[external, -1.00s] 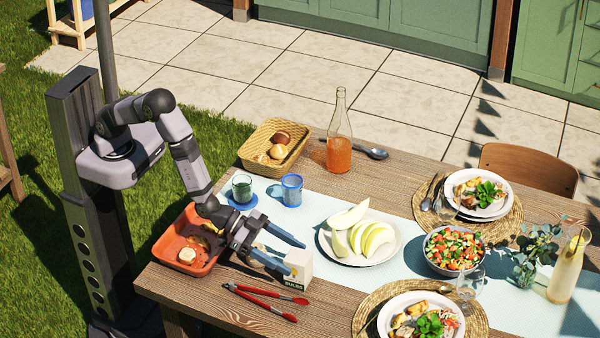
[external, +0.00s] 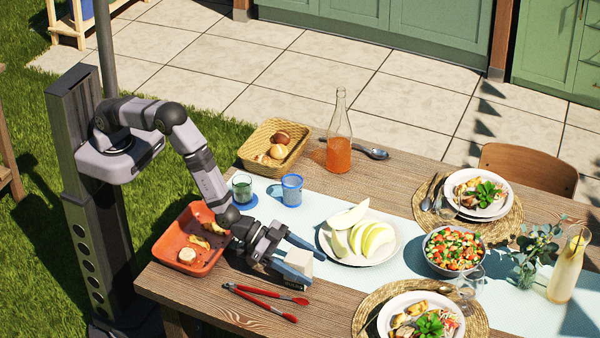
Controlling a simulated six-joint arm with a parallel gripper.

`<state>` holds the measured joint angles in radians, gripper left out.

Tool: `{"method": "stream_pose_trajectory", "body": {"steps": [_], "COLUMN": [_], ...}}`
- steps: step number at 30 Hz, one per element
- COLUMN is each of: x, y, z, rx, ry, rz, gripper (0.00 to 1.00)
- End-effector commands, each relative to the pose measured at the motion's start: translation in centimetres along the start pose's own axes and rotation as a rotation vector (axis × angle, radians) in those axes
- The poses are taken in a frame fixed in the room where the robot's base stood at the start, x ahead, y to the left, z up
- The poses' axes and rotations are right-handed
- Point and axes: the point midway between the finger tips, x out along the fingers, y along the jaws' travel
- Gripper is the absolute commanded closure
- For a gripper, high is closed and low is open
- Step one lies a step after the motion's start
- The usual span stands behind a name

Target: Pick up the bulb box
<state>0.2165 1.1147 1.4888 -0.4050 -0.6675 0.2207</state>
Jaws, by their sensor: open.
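The bulb box (external: 301,261) is a small cream carton standing on the wooden table near its front left part, left of the melon plate. My gripper (external: 304,262) is low over the table with its two blue-grey fingers open. One finger lies along the far side of the box and the other crosses its near side, so the box is between them. The near finger hides much of the box front and its lettering. I cannot tell whether either finger touches it.
Red tongs (external: 265,300) lie just in front. An orange tray (external: 183,268) is left, and two cups (external: 292,190) stand behind. A plate of melon (external: 362,258) is close on the right. A bottle (external: 339,140) and basket (external: 275,135) are farther back.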

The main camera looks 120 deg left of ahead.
Motion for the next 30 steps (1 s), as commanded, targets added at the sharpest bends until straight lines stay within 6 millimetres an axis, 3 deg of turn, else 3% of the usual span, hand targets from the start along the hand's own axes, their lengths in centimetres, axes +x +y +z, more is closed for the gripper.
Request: {"method": "stream_pose_trajectory", "body": {"steps": [12,13,18,19,30], "x": [0.83,0.83,0.82,0.82,0.69], "y": [-0.03,-0.03,-0.02,-0.02,0.0], "z": [0.02,0.02,0.01,0.01,-0.46], "rx": [0.0,0.0,0.0,0.0,-0.001], "ry": [0.0,0.0,0.0,0.0,0.002], "rz": [0.0,0.0,0.0,0.0,0.0], "gripper": [0.3,0.32,0.73,0.75,0.75]}}
